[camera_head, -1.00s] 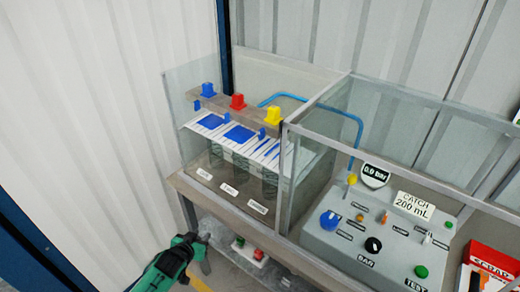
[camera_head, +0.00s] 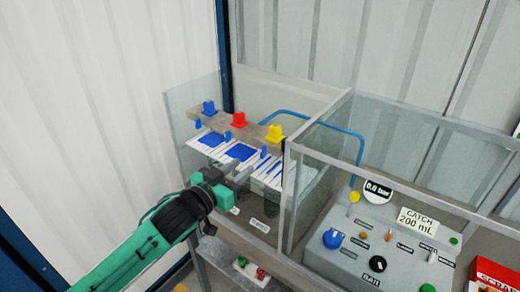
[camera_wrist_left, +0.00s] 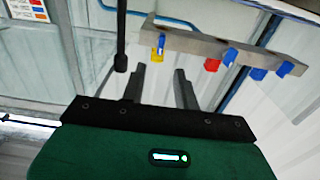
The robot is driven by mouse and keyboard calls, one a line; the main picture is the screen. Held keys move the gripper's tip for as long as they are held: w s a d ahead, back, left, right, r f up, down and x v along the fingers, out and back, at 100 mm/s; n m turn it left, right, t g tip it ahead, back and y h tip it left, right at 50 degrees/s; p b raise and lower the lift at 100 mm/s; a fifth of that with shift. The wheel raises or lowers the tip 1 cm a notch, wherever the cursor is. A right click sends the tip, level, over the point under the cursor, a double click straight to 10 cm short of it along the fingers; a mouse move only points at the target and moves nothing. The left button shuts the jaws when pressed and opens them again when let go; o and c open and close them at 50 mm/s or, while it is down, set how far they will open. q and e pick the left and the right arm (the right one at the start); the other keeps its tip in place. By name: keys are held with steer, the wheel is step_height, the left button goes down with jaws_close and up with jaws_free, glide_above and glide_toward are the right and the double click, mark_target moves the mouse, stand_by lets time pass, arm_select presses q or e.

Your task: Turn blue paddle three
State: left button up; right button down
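Three small blue paddles hang along the front of the grey-brown bar: one at left (camera_head: 198,124), one in the middle (camera_head: 228,135), one at right (camera_head: 264,152). Which is number three is not readable. Above them on the bar are a blue knob (camera_head: 208,108), a red knob (camera_head: 239,119) and a yellow knob (camera_head: 275,134). My left gripper (camera_head: 236,180) is open and empty, in front of and below the bar, apart from the paddles. In the left wrist view its fingers (camera_wrist_left: 160,82) are spread; two blue paddles (camera_wrist_left: 229,57) (camera_wrist_left: 285,69) show beyond them.
Clear panels and a metal frame post (camera_head: 288,195) stand right of the bar. A blue hose (camera_head: 335,130) runs behind. A grey control box (camera_head: 350,258) with knobs sits at right. Open space lies left of the bench.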

mark_target(261, 152)
arm_select(q)
steer(key=p+x, duration=0.2)
steer(key=x, duration=0.6)
steer(key=shift+w, duration=0.1)
steer(key=shift+w+d, duration=0.3)
jaws_close()
